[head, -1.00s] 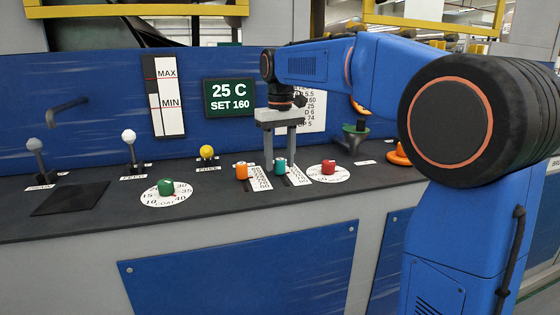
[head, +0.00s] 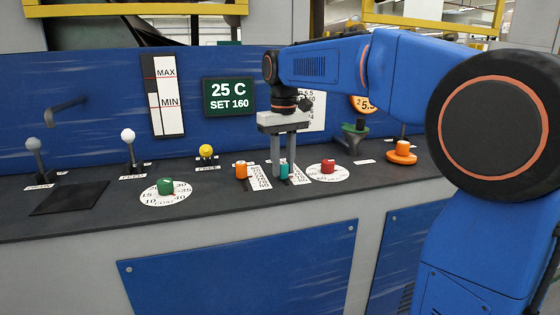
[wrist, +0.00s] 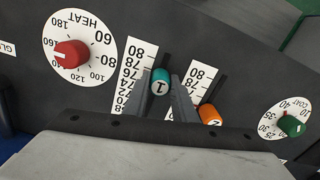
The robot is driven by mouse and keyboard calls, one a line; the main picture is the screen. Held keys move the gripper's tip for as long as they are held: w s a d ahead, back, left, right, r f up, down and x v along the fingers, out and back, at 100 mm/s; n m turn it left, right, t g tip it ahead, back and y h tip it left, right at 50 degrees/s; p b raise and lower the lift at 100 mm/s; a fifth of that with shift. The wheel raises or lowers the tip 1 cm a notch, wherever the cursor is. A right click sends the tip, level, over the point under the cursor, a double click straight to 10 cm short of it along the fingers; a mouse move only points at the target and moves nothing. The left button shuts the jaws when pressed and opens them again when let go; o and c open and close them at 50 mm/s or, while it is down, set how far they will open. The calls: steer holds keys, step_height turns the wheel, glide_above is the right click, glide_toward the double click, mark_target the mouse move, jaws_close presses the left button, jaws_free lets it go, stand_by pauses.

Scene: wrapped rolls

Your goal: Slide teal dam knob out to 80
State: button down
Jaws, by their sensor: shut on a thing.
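The teal dam knob (head: 284,170), marked 1 in the wrist view (wrist: 160,80), stands on the dark console top. My gripper (head: 282,174) comes down from above, and its two grey fingers (wrist: 167,102) are shut on the knob, one on each side. A white number scale (wrist: 131,72) runs beside the knob, with 80 at its upper end in the wrist view. The knob appears beside the upper part of this scale; its exact reading cannot be told. The fingers partly hide the knob in the head view.
An orange knob (head: 241,170) with its own scale stands close left in the head view. A red HEAT dial knob (head: 327,166) is close right. A green dial knob (head: 165,186), a yellow-topped knob (head: 206,151) and an orange button (head: 402,150) stand farther off.

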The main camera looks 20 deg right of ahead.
steer(key=shift+s, duration=1.45)
steer(key=c, duration=1.5)
jaws_free()
steer(key=shift+s, duration=0.1)
steer(key=shift+o, duration=0.2)
steer(key=shift+r, duration=0.1)
step_height(320, 180, up, 17)
